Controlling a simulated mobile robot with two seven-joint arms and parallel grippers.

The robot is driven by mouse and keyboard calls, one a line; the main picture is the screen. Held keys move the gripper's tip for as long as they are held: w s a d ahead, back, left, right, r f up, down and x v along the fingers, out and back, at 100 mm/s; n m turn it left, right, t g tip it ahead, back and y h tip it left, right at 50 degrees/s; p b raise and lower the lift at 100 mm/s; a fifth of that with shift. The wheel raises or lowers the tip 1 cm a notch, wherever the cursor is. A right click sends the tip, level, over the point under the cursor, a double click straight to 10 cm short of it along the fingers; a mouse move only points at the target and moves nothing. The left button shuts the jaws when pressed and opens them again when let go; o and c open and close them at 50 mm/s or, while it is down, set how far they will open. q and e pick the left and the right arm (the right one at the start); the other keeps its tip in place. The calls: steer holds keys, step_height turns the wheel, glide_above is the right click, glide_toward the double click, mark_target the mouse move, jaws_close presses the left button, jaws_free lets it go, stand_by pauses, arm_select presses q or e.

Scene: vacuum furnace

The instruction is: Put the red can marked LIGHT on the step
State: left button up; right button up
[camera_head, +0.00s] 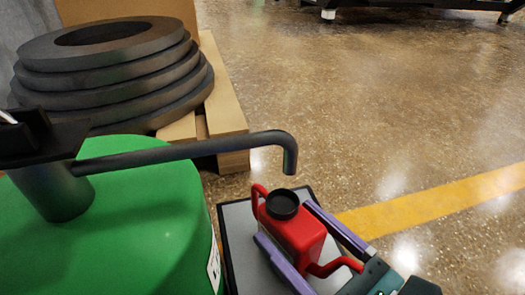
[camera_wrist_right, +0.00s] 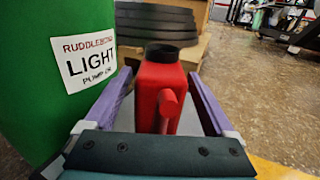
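A red can (camera_head: 297,228) with a black cap is below and just right of the pump spout's end, over a grey flat top with a dark edge (camera_head: 239,224), which may be the step. I cannot tell whether its base rests there. No marking shows on the can (camera_wrist_right: 160,88). My right gripper (camera_head: 284,222) has its purple fingers on either side of the can. In the right wrist view (camera_wrist_right: 160,77), narrow gaps show between the fingers and the can, so it looks open around it. My left gripper is out of view.
A green drum (camera_head: 150,200) with a grey pump spout (camera_head: 190,150) stands close on the left. Its label (camera_wrist_right: 84,62) reads LIGHT. Behind are stacked dark rings (camera_head: 120,90) on a wooden pallet (camera_head: 222,95). Open floor with a yellow line (camera_head: 430,203) lies right.

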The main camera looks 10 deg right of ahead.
mark_target(339, 273)
steer(key=shift+r, duration=0.1)
steer(key=p+v, duration=0.2)
steer(key=v, duration=0.9)
steer(key=shift+s+p, duration=0.1)
steer(key=shift+p, duration=0.2)
steer(key=shift+s+d, duration=0.25)
steer(key=shift+s, duration=0.15)
stand_by(0.8)
